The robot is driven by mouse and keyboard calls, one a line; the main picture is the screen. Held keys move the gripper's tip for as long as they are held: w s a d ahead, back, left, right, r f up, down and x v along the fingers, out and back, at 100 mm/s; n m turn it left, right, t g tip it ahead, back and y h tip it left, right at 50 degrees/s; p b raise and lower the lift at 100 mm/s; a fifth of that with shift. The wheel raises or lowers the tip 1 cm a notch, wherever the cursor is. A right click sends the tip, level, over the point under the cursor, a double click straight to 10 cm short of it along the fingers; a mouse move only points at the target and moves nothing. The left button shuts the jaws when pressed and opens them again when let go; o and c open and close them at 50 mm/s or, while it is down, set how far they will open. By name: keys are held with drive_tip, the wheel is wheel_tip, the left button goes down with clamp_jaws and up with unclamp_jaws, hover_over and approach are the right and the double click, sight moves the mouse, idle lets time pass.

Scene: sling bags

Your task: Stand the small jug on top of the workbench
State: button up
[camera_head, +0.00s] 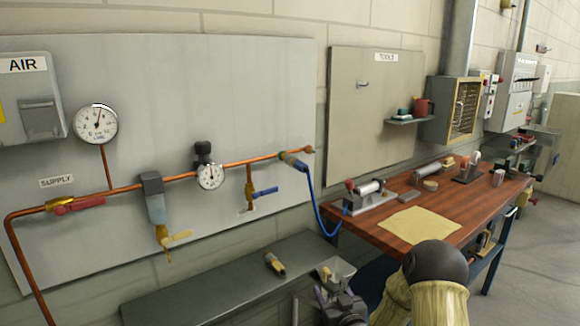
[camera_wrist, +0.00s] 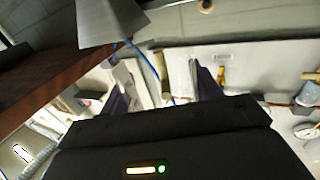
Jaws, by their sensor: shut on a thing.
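My gripper (camera_head: 340,298) is at the bottom of the head view, beside the right end of the grey cabinet and left of the workbench (camera_head: 395,241). It is shut on a small grey thing (camera_head: 335,268), which I take to be the small jug; its outline is unclear and it is partly hidden. The workbench has a red-brown wooden top. Its wood (camera_wrist: 45,80) shows at the left of the wrist view.
A yellow cloth (camera_head: 418,222) lies on the near bench top. A grey metal fixture (camera_head: 368,198) with a blue hose (camera_head: 318,205) stands at its left end. Cups and small items crowd the far end. A yellow-and-black item (camera_head: 275,263) lies on the grey cabinet (camera_head: 215,283).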

drive_tip(key=s+d+f+m+h, duration=0.1)
drive_tip(key=s+f+h, duration=0.1)
drive_tip(key=s+f, duration=0.3)
drive_tip(key=s+d+f+m+h, duration=0.2)
drive_tip(key=s+f+h, duration=0.1)
drive_tip(key=s+f, duration=0.3)
drive_tip(key=s, duration=0.2)
drive_tip(key=shift+s+d+f+t, duration=0.2)
drive_tip(key=shift+s+d+t, duration=0.1)
drive_tip(key=shift+s, duration=0.05)
drive_tip(key=shift+r, duration=0.1)
wheel_tip(320, 180, up, 13)
drive_tip(key=w+p, duration=0.2)
drive_tip(key=p, duration=1.5)
drive_tip(key=shift+w, duration=0.15)
drive_tip(key=s+f, duration=0.4)
drive_tip(key=f, duration=0.1)
drive_tip(key=shift+s+f, duration=0.25)
drive_tip(key=shift+f, duration=0.1)
